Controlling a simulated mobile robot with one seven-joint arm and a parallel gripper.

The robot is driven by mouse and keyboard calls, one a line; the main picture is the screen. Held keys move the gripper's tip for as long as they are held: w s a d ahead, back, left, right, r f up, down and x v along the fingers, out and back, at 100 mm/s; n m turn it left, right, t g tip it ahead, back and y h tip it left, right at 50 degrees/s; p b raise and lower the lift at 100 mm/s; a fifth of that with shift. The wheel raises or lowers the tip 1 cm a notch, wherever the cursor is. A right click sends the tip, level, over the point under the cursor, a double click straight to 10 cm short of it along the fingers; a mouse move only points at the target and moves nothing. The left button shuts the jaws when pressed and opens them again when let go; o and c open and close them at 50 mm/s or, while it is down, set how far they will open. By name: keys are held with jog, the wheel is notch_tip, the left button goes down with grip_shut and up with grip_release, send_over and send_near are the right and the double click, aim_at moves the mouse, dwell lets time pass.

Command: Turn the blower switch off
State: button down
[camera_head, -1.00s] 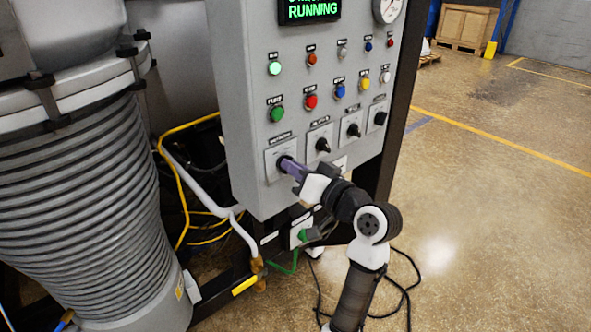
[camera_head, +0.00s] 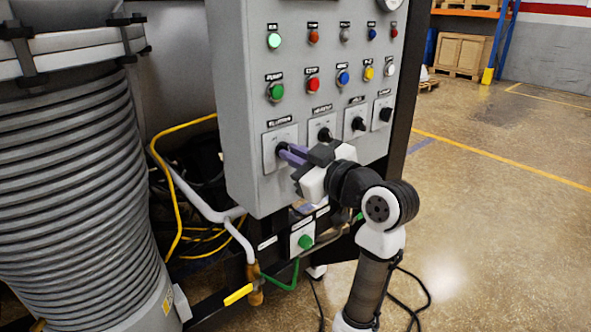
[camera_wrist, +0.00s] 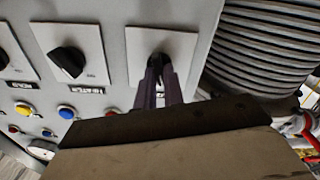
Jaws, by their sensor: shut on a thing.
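The grey control panel (camera_head: 240,110) carries a row of black rotary switches on pale square plates. My gripper (camera_head: 283,151) is at the leftmost switch (camera_head: 268,139), with its purple fingers shut on the black knob. The label above this switch is too blurred to read with certainty.
Another rotary switch (camera_head: 325,134) sits just right of the held one, with more beyond it. Coloured buttons, including a red one (camera_head: 313,84), are above. A ribbed grey cylinder (camera_head: 75,200) stands at left. Pipes and a yellow cable (camera_head: 172,190) run between. Open floor lies at right.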

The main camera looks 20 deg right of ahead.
jog(key=shift+n+b, duration=0.95)
jog(key=shift+n, duration=0.15)
jog(key=c, duration=1.5)
grip_release()
jog(key=b+v, duration=0.1)
jog(key=v, duration=1.3)
jog(key=shift+b, duration=0.4)
